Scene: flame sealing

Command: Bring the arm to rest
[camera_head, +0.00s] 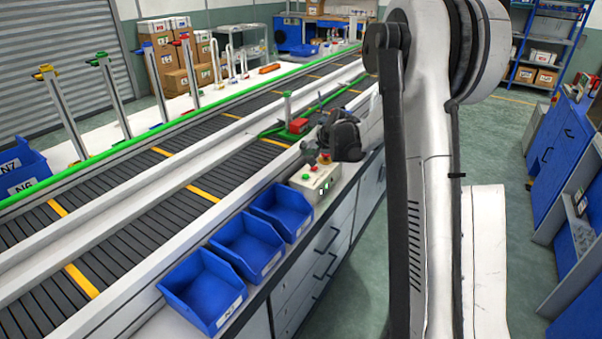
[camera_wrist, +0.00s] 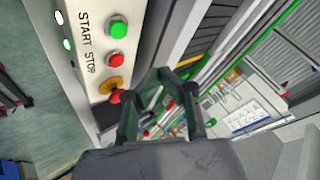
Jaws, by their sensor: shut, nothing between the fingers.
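My gripper (camera_head: 338,140) is dark and sits at the end of my arm, above the bench edge beside the conveyor in the head view. It is close above and behind the control box (camera_head: 318,181). In the wrist view my gripper (camera_wrist: 166,74) has its fingers drawn together at the tips, with nothing held. The control box (camera_wrist: 94,62) fills the upper left there, with START and STOP labels, a green button (camera_wrist: 118,29), a red button (camera_wrist: 113,60) and a red and yellow knob (camera_wrist: 112,90). I cannot tell the exact gap between the fingers and the knob.
Blue bins (camera_head: 205,288) line the bench in front of the control box. The conveyor (camera_head: 150,178) runs along the left. A red block (camera_head: 299,126) and green hose lie beyond my gripper. Blue cabinets (camera_head: 560,150) stand right; the floor (camera_head: 515,140) between is clear.

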